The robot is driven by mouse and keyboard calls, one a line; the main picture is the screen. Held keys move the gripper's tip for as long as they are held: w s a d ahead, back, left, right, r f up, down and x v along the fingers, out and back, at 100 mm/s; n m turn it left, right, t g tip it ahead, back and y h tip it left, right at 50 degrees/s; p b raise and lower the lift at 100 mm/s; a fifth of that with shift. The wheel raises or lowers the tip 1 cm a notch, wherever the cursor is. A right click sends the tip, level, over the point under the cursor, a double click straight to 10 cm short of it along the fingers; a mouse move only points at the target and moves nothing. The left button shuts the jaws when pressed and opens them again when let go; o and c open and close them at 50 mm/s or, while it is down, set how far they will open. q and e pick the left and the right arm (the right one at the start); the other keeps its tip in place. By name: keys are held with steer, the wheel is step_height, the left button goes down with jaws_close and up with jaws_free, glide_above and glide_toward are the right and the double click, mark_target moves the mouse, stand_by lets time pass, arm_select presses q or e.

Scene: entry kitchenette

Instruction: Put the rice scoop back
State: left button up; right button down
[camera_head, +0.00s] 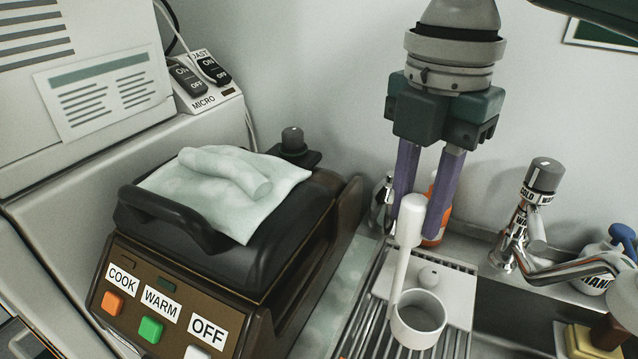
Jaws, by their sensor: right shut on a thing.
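The white rice scoop (410,222) stands nearly upright, its thick rounded handle end at the top. My right gripper (420,215) points down from above, its two purple fingers shut on the scoop around the upper handle. My left gripper is not in view.
A dark rice cooker (170,300) with a folded cloth (240,205) on its lid stands to the left. A tap (540,265) and sink lie to the right, with a blue-topped bottle (605,262). An orange bottle (436,225) stands behind the fingers.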

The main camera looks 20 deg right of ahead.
mark_target(407, 252)
step_height(407, 252, down, 4)
steer(key=shift+r, duration=0.25)
step_height(407, 252, down, 3)
steer(key=shift+f+p, duration=0.1)
steer(key=shift+p, duration=0.35)
steer(key=shift+f, duration=0.2)
steer(key=shift+f, duration=0.2)
steer(key=c, duration=0.6)
jaws_free()
